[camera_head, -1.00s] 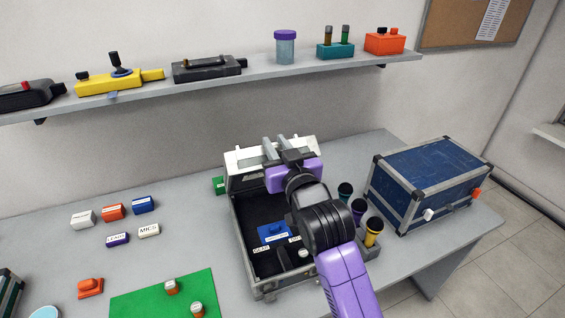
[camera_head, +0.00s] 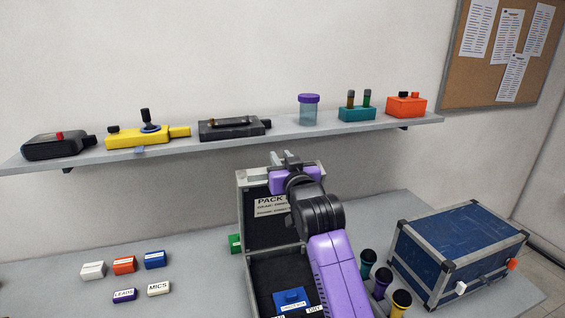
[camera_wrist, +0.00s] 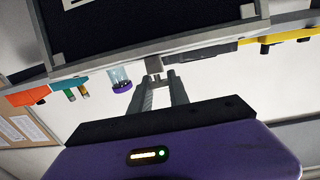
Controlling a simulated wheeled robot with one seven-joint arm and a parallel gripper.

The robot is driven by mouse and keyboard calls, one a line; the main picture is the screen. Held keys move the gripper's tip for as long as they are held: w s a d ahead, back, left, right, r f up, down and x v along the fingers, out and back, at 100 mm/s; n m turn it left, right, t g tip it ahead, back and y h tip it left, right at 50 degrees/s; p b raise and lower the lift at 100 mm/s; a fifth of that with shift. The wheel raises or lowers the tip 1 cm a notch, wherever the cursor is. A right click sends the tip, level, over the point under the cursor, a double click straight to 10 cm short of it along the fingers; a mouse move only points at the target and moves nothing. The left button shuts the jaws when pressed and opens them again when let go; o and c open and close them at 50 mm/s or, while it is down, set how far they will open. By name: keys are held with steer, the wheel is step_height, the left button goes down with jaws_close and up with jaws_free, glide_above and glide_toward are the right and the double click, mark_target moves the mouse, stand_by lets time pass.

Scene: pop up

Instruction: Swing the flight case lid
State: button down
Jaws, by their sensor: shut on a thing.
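The flight case (camera_head: 262,290) stands open on the bench, with a grey metal frame and a dark inside. Its lid (camera_head: 241,215) stands up at the back, its dark inner face with a PACK label (camera_head: 270,206) facing me. My gripper (camera_head: 288,158) is at the lid's top edge. In the wrist view, my fingers (camera_wrist: 160,80) close on a small grey tab (camera_wrist: 153,65) at the edge of the lid (camera_wrist: 200,42). My arm hides the right part of the lid and case. A blue block (camera_head: 291,299) lies inside the case.
A shelf (camera_head: 200,143) with several devices and a jar (camera_head: 309,108) runs along the wall behind the lid. A closed blue case (camera_head: 455,245) and several coloured-top cylinders (camera_head: 382,282) stand right. Small labelled blocks (camera_head: 124,265) lie left.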

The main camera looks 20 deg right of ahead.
steer(key=c, duration=1.2)
jaws_free()
steer(key=shift+f, duration=0.1)
steer(key=shift+c, duration=0.2)
steer(key=s+b, duration=0.1)
steer(key=s, duration=0.6)
steer(key=shift+s+a+b, duration=0.15)
steer(key=shift+s+b, duration=0.15)
steer(key=shift+s, duration=0.1)
